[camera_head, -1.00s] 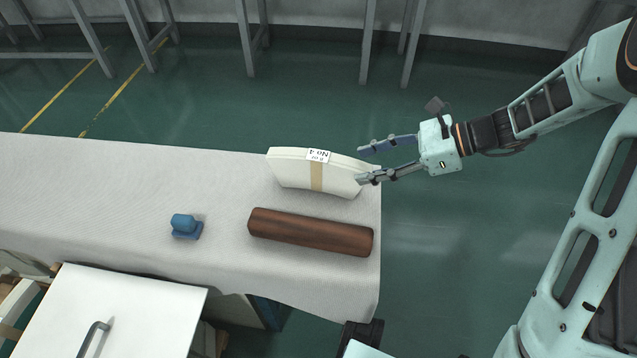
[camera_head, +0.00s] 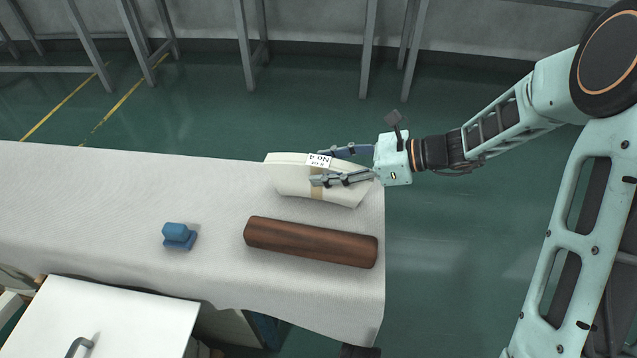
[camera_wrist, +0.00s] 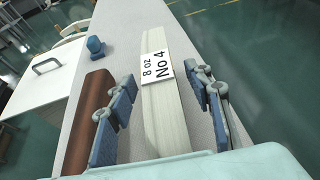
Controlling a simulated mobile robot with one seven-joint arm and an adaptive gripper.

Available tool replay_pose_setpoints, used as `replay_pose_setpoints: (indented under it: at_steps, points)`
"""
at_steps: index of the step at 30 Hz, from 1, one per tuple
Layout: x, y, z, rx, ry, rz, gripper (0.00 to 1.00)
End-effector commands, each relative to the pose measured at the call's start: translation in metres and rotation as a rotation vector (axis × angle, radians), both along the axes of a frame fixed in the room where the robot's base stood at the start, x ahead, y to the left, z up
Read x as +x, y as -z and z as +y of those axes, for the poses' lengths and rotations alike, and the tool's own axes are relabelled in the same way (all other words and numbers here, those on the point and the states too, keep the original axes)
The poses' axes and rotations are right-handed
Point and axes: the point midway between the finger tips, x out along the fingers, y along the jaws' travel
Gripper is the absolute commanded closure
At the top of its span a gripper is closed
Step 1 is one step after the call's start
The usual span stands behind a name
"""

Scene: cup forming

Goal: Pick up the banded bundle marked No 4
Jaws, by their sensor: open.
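The cream banded bundle (camera_head: 290,181) lies at the right end of the cloth-covered table, with a tan band around its middle. Its white label (camera_head: 319,160) reads No 4; in the wrist view the label (camera_wrist: 157,68) reads "8 oz No 4". My gripper (camera_head: 322,167) is open, with one finger along each long side of the bundle near the band. In the wrist view the bundle (camera_wrist: 165,120) runs between the two spread fingers (camera_wrist: 165,92), with a visible gap to each.
A dark brown wooden roller (camera_head: 310,242) lies just in front of the bundle. A small blue object (camera_head: 177,236) sits to the left on the pale cloth (camera_head: 90,200). A white lid with a handle (camera_head: 115,318) is at front left. The table ends just right of the bundle.

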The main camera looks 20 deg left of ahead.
Motion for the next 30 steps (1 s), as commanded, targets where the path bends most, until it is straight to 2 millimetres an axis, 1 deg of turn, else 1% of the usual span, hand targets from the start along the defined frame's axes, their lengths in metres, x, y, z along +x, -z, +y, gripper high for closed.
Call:
replay_pose_setpoints:
  at_steps: [1,4,11,23,24,30]
  points:
    - [-0.002,0.007,0.008,0.000,-0.002,0.000,0.54]
    - [-0.004,0.009,0.018,0.000,-0.001,0.000,0.54]
    - [-0.004,0.008,0.019,0.000,0.001,0.001,0.55]
    - [-0.004,0.008,0.019,0.000,0.001,0.001,0.99]
    - [-0.004,0.008,0.019,0.000,0.001,0.001,1.00]
    - [-0.004,0.007,0.019,0.002,0.001,-0.001,1.00]
